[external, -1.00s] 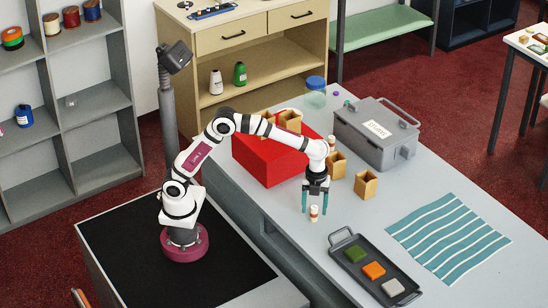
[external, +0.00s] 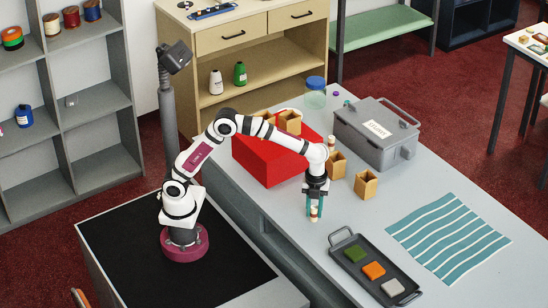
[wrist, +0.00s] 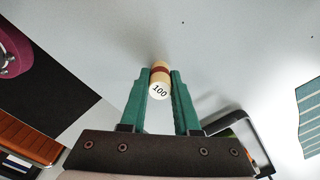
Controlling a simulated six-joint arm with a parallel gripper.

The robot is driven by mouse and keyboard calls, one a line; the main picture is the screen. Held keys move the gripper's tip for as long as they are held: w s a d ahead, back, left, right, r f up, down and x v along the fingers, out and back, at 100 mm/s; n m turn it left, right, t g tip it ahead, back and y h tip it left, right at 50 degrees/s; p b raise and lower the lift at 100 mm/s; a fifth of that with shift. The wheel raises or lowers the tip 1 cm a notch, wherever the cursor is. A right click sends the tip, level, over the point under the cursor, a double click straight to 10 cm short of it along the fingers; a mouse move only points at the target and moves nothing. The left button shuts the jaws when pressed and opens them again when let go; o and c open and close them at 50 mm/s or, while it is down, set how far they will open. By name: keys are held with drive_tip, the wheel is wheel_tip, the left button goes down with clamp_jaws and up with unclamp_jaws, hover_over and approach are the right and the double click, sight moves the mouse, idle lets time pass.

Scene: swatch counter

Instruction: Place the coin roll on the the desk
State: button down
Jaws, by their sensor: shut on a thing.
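The coin roll (external: 314,214) is a small cream cylinder with a brown-red band, upright on or just at the grey desk (external: 290,238). In the wrist view the coin roll (wrist: 160,82) shows "100" on its end and sits between the green fingers of my gripper (wrist: 160,88). In the external view my gripper (external: 315,208) points down with its fingers shut on the coin roll. I cannot tell whether the roll's bottom touches the desk.
A dark tray (external: 346,238) with green, orange and white pieces lies to the right. A striped cloth (external: 448,238), a grey lidded box (external: 376,150), a red block (external: 266,168) and small tan boxes (external: 366,185) stand around. The desk in front of the gripper is clear.

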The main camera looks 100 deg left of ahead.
sight(314, 208)
wheel_tip(314, 208, up, 4)
drive_tip(key=shift+d+r, duration=0.1)
drive_tip(key=shift+r, duration=0.15)
drive_tip(key=s+d+r, duration=0.5)
drive_tip(key=d+r, duration=0.2)
drive_tip(key=d, duration=0.3)
drive_tip(key=s+d+f+n, duration=0.4)
drive_tip(key=s+d+f, duration=0.5)
drive_tip(key=s+d, duration=0.15)
drive_tip(key=s+f+n, duration=0.4)
drive_tip(key=s+f, duration=0.4)
drive_tip(key=s, duration=0.6)
drive_tip(key=w+a+f, duration=0.2)
drive_tip(key=w, duration=0.1)
drive_tip(key=w+a+f, duration=0.2)
drive_tip(key=w, duration=0.1)
drive_tip(key=w+a+f, duration=0.3)
drive_tip(key=shift+w, duration=0.1)
drive_tip(key=shift+w+a+f, duration=0.1)
drive_tip(key=shift+f, duration=1)
drive_tip(key=shift+w+f, duration=0.1)
drive_tip(key=shift+f, duration=0.95)
drive_tip(key=shift+f, duration=0.1)
